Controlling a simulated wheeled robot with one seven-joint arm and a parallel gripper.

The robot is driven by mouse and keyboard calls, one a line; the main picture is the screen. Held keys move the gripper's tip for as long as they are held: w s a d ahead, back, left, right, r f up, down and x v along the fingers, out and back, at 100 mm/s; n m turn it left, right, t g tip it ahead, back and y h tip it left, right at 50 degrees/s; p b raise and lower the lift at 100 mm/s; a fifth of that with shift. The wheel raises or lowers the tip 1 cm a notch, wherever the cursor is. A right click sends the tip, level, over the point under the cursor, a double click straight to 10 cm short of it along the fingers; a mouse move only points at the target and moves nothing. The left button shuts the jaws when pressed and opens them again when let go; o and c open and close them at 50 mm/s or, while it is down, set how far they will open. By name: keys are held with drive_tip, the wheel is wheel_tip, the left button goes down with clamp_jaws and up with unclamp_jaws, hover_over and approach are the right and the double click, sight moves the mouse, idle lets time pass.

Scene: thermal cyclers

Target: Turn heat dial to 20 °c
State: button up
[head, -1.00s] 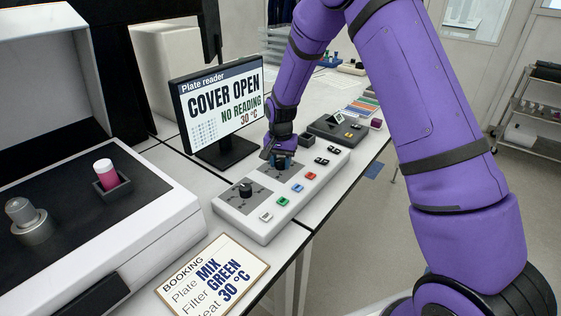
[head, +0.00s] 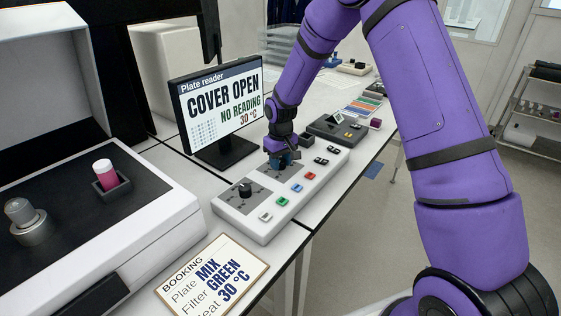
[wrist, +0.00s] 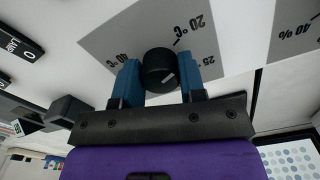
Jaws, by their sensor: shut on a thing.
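The heat dial (wrist: 160,71) is a black knob on a grey scale plate in the wrist view. Its scale reads 20 °C at upper right, 25 below that and 40 at left; more marks may be hidden behind my fingers. A white mark on the knob faces lower right in that view, away from the 20 °C label. My gripper (wrist: 160,83) has its blue fingers on both sides of the knob, shut on it.
The plate reader screen (head: 218,105) reads COVER OPEN, NO READING, 30 °C. A second black dial (head: 245,189) and coloured buttons sit on the same box. A booking card (head: 213,278) reads MIX, GREEN, 30 °C. A dark device (head: 338,130) stands beyond the box.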

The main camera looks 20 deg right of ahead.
sight(281, 160)
drive_tip(key=shift+n, duration=0.5)
drive_tip(key=o, duration=0.9)
drive_tip(key=shift+r, duration=0.1)
wheel_tip(281, 160, up, 11)
drive_tip(key=shift+f, duration=0.2)
idle(0.3)
